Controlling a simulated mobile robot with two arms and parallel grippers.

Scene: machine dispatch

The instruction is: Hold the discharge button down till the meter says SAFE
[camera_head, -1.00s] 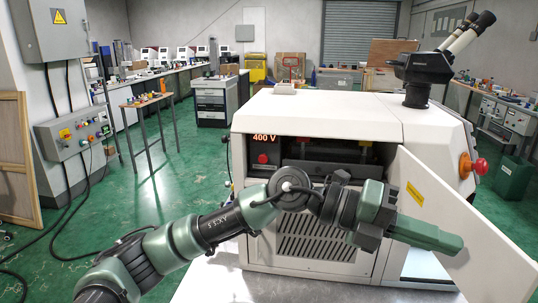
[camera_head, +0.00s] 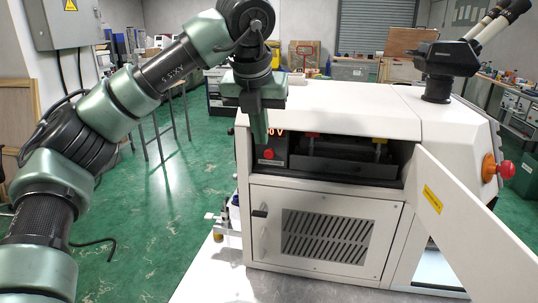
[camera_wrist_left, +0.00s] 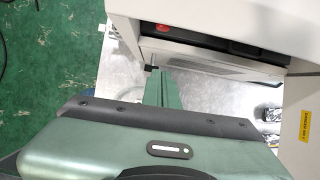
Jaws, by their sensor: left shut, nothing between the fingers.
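The red discharge button (camera_head: 268,154) sits on a dark panel at the left end of the machine's open bay. It also shows in the left wrist view (camera_wrist_left: 163,28), near the top edge. The meter (camera_head: 275,133) above the button is partly hidden by my gripper; only the end of its reading, "0 V", shows. My left gripper (camera_head: 260,138) is shut and empty, pointing down in front of the meter, up and left of the button. In the left wrist view its fingers (camera_wrist_left: 157,88) appear apart from the button. My right gripper is not in view.
The machine's white door (camera_head: 465,215) hangs open on the right. Inside the bay are yellow and red terminals (camera_head: 380,141). A vented panel with a handle (camera_head: 325,236) is below. A red knob (camera_head: 503,169) is on the right side.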

